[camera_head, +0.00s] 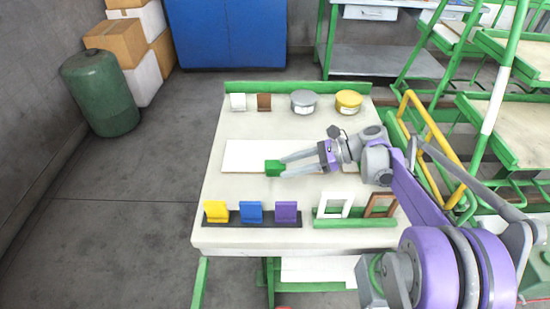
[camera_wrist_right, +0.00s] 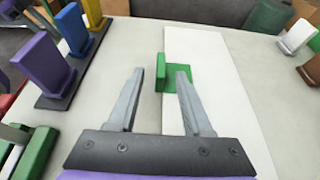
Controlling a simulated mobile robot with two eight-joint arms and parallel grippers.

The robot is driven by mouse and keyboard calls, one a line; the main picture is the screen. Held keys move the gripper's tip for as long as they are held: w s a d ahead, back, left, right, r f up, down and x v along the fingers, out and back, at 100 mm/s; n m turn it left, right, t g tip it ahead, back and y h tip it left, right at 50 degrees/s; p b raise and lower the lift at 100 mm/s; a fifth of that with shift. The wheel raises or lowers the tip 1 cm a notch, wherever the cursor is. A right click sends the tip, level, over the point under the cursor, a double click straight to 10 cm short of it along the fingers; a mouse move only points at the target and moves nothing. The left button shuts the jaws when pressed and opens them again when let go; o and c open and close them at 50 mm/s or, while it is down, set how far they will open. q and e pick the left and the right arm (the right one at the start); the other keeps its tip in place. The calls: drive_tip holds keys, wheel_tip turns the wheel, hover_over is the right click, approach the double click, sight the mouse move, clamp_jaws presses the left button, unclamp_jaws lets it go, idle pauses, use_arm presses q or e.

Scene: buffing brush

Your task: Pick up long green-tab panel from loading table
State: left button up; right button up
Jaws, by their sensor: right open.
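The long white panel (camera_head: 240,154) lies flat on the loading table (camera_head: 215,186), with a raised green tab (camera_head: 274,167) near its front edge. In the wrist view the panel (camera_wrist_right: 205,60) runs away from me and the green tab (camera_wrist_right: 161,72) stands up just past the fingertips. My right gripper (camera_head: 283,166) is open and empty, its two fingers pointing left at the tab. In the wrist view the right gripper (camera_wrist_right: 160,78) has its fingers apart, with the tab between and slightly beyond their tips. I cannot tell whether a finger touches it. My left gripper is out of view.
Yellow (camera_head: 216,211), blue (camera_head: 251,212) and purple (camera_head: 286,212) pieces stand in a dark rack at the table's front. White and brown frames (camera_head: 380,205) stand in a green holder to the right. A green trolley (camera_head: 470,160) stands right.

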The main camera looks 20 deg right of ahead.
drive_tip(key=shift+x, duration=1)
clamp_jaws()
